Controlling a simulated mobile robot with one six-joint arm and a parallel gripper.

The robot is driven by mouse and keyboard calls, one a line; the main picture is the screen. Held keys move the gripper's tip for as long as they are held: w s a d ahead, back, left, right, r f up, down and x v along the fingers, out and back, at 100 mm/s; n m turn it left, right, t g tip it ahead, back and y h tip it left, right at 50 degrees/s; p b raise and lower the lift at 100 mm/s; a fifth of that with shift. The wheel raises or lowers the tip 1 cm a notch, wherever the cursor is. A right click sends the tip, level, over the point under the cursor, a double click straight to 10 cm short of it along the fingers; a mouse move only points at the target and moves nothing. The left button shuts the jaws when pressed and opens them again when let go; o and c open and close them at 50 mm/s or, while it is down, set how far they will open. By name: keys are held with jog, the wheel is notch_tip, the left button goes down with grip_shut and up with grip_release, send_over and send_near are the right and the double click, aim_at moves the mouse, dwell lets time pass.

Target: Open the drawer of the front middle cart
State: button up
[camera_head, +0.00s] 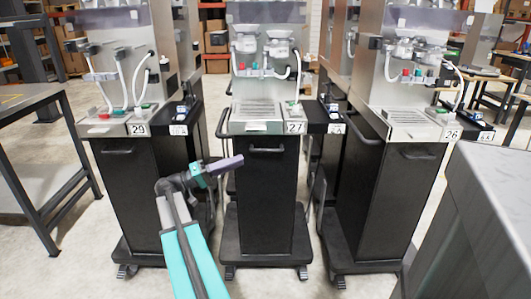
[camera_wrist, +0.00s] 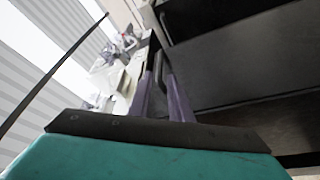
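The front middle cart (camera_head: 266,185) is a black cabinet on a wheeled base, labelled 27, with a dispenser on top. Its drawer front is closed flush, with a dark bar handle (camera_head: 266,150) near the top edge. My gripper (camera_head: 238,161) is left of and a little below that handle in the head view, its purple fingers pointing right. In the wrist view my gripper (camera_wrist: 161,85) has its two purple fingers apart, with a dark bar-like part seen between and beyond them. I cannot tell whether the fingers touch it.
Cart 29 (camera_head: 138,190) stands to the left and cart 26 (camera_head: 375,195) to the right, with narrow gaps beside the middle cart. A grey table (camera_head: 30,155) is at the left and a grey cabinet (camera_head: 480,220) at the front right. Some floor is clear in front.

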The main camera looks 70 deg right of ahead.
aim_at(266, 150)
jog(key=b+x, duration=0.1)
jog(key=x, duration=1.1)
grip_shut()
